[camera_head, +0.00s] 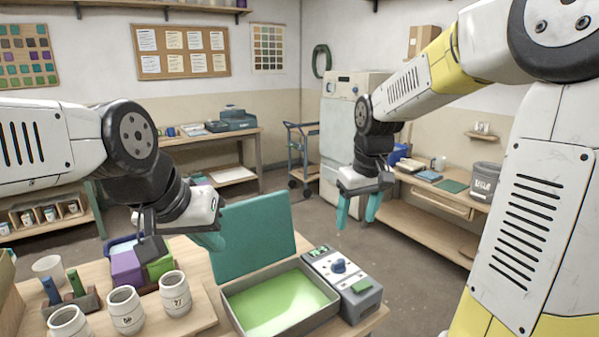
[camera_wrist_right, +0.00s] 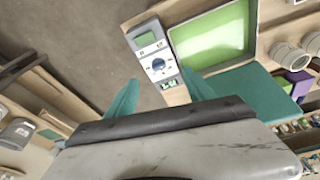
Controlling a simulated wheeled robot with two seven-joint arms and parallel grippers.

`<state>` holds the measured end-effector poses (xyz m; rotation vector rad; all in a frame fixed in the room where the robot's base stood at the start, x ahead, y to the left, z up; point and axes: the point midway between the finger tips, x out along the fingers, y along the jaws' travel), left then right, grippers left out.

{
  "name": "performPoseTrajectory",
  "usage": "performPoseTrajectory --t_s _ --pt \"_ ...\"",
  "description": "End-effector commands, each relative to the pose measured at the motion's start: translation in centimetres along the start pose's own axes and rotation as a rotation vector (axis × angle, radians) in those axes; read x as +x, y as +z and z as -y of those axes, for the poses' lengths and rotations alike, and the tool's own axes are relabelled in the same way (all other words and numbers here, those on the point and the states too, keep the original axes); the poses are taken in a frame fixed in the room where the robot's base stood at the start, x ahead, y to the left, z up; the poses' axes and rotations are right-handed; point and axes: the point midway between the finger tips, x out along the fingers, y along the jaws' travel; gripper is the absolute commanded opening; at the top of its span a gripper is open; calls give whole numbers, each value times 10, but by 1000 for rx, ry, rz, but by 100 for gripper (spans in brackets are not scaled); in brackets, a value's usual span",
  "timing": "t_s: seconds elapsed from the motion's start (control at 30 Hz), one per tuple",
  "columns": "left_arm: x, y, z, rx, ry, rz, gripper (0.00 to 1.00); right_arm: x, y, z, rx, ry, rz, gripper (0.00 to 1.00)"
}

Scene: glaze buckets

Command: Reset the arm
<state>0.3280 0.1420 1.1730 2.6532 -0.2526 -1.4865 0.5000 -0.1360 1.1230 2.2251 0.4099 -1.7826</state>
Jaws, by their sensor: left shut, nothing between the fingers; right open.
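My right gripper (camera_head: 357,212) is raised in the air right of the work table, over open floor. Its teal fingers point down, spread apart, with nothing between them. In the right wrist view the same gripper (camera_wrist_right: 158,95) shows its two fingers apart and empty. My left gripper (camera_head: 210,240) hangs over the back of the work table, beside the upright teal panel (camera_head: 252,238). Its teal fingers are together and hold nothing; its wrist partly hides them.
A tray of green glaze (camera_head: 227,308) and a grey control box (camera_head: 372,297) stand on the work table. White cups (camera_head: 126,311) and purple and green containers (camera_head: 127,268) stand left. A side bench (camera_head: 425,210) with a grey bucket (camera_head: 484,182) is at right. Floor between is clear.

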Motion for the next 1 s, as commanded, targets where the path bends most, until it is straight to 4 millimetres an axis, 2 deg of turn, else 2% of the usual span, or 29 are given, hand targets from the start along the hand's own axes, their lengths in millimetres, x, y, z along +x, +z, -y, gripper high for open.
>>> performPoseTrajectory --t_s 0.03,0.2,0.4,0.53,0.7,1.0 --pt "0 0 0 0 0 0 0 -15 12 3 25 5 -31 62" --pt "0 0 0 0 0 0 0 -50 52 17 117 0 -126 62" --pt "0 0 0 0 0 0 0 -75 99 35 223 -20 -240 62" --pt "0 0 0 0 0 0 0 -82 124 46 280 -40 -301 62" --pt "0 0 0 0 0 0 0 -85 142 55 323 -59 -348 62" --pt "0 0 0 0 0 0 0 -85 147 57 335 -65 -359 62"
